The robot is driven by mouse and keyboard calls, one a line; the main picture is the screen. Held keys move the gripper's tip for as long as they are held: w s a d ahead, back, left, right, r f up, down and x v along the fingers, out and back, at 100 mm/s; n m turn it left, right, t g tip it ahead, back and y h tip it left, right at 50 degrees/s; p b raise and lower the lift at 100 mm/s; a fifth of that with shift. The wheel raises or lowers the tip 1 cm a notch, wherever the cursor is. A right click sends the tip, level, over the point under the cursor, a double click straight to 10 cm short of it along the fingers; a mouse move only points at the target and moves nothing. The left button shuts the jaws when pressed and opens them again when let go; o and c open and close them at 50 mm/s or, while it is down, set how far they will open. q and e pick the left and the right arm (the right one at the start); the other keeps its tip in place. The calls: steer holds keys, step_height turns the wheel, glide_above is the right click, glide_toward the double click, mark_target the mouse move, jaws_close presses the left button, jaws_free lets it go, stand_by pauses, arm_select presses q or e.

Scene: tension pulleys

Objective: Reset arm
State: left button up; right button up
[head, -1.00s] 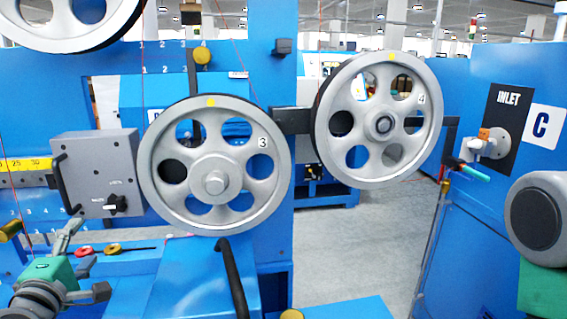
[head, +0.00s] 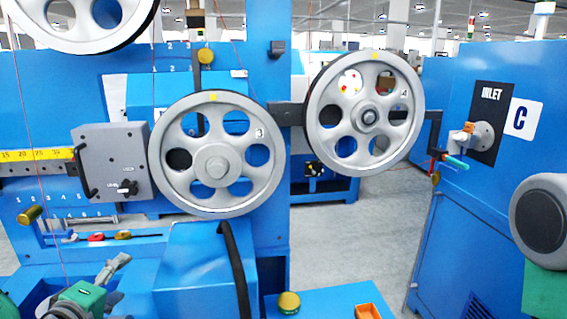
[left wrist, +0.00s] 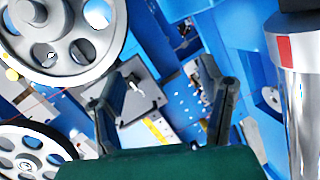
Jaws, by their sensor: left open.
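My left gripper (head: 112,270) is low at the left of the head view, below the grey control box and in front of the blue machine. In the left wrist view my left gripper (left wrist: 160,100) has its two dark fingers spread apart with nothing between them. Pulley 3 (head: 216,165) and pulley 4 (head: 368,117), grey spoked wheels, stand upright to the right of it, apart from the gripper. My right gripper cannot be seen.
The grey control box (head: 112,163) with a lever sits left of pulley 3. A blue panel (head: 480,200) marked INLET and C stands at the right. An orange tray (head: 367,311) and a yellow knob (head: 289,300) are at the bottom. Floor shows between the machines.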

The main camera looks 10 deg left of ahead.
arm_select(q)
steer(key=s+d+f+m+g+h, duration=0.2)
steer(key=s+d+f+m+g, duration=0.25)
steer(key=f, duration=0.45)
steer(key=s+d+f+m+g+h, duration=0.1)
steer(key=s+d+f+m+g, duration=0.25)
steer(key=s+f+m, duration=0.35)
steer(key=s+d+f+m+g, duration=0.1)
steer(key=s+f+m+g, duration=0.1)
steer(key=s, duration=0.5)
steer(key=s+d+f+m+g+y, duration=0.1)
steer(key=s+f+m+g, duration=0.2)
steer(key=s+f, duration=0.3)
steer(key=shift+s+d+f+g+b, duration=0.2)
steer(key=shift+s+f+g+b, duration=0.15)
steer(key=shift+f+g, duration=0.35)
steer(key=shift+a+f, duration=0.15)
